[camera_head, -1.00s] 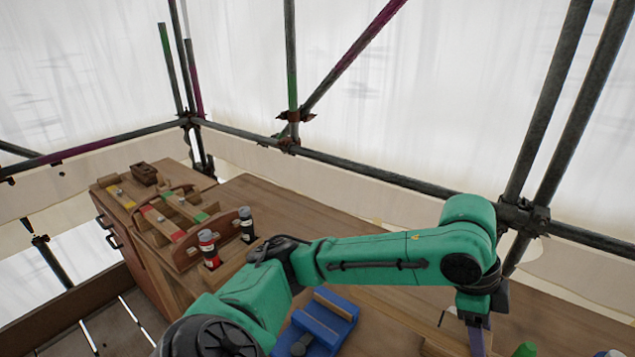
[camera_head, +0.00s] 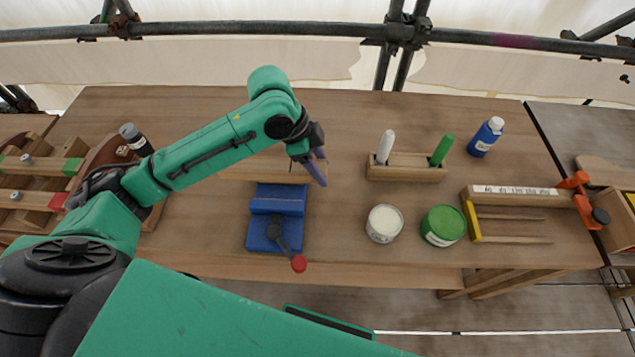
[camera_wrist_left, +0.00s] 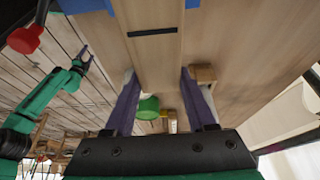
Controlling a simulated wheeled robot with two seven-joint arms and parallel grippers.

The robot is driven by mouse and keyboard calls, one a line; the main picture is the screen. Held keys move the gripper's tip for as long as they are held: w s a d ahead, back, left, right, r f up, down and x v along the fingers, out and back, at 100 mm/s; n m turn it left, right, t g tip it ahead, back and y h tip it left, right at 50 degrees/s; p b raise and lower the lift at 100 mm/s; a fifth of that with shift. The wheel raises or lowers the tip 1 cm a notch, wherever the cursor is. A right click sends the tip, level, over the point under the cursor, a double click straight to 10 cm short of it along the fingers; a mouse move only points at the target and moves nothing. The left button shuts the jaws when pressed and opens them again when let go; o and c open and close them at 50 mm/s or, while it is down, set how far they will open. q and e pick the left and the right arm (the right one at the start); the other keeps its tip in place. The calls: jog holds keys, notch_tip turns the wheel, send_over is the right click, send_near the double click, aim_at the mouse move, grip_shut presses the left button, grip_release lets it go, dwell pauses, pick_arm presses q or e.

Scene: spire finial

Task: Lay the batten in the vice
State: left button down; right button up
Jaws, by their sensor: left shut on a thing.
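The batten (camera_head: 235,171) is a pale wooden strip lying crosswise in the head view, just beyond the blue vice (camera_head: 262,234). My left gripper (camera_head: 316,168) is shut on the batten near its right end. In the left wrist view the batten (camera_wrist_left: 155,65) runs between the purple fingers (camera_wrist_left: 158,100) and bears a dark cross mark. Blue parts of the vice (camera_wrist_left: 193,4) show beside its far part. I cannot tell the batten's height over the vice. The vice's handle has a red knob (camera_head: 298,263). My right gripper (camera_wrist_left: 86,57) shows small in the wrist view, apparently open and empty.
Right of the vice stand a white tin (camera_head: 384,223), a green tin (camera_head: 443,225) and a wooden holder (camera_head: 405,172) with markers. A blue bottle (camera_head: 486,137) and an orange clamp (camera_head: 580,200) are farther right. A dark bottle (camera_head: 135,139) stands left, near my arm.

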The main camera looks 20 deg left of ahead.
aim_at(301, 166)
pick_arm(q)
jog(key=f, duration=0.8)
jog(key=shift+d+f, duration=0.2)
jog(key=shift+f, duration=0.25)
pick_arm(e)
jog(key=shift+a+r, duration=0.25)
jog(key=shift+a, duration=0.3)
pick_arm(q)
jog(key=shift+f, duration=0.1)
pick_arm(e)
jog(key=shift+d, duration=0.1)
pick_arm(q)
jog(key=shift+c, duration=1.1)
grip_release()
pick_arm(e)
jog(key=shift+d, duration=0.2)
pick_arm(q)
jog(key=v, duration=1.2)
jog(key=shift+w, duration=0.1)
pick_arm(e)
jog(key=shift+a+f, duration=0.2)
jog(key=shift+f, duration=0.15)
